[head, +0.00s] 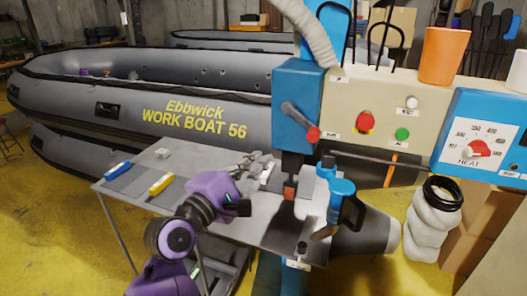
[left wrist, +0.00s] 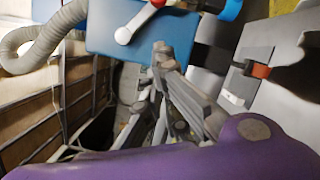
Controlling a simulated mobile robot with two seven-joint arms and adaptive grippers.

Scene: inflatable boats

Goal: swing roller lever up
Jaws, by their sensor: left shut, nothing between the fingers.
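The roller lever (head: 300,121) is a grey arm with a red knob on the front of a blue box (head: 296,85), angled down to the right in the head view. In the left wrist view the lever (left wrist: 138,22) shows at the top, its red end cut by the frame edge. My left gripper (head: 262,166) is shut and empty, over the grey table below and left of the lever. Its fingers (left wrist: 162,55) also show in the left wrist view, apart from the lever in the head view. My right gripper is not in view.
A grey work table (head: 135,187) holds a blue block (head: 118,170) and a yellow block (head: 161,184). A beige panel (head: 345,100) has red and green buttons. A grey boat (head: 150,100) lies behind.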

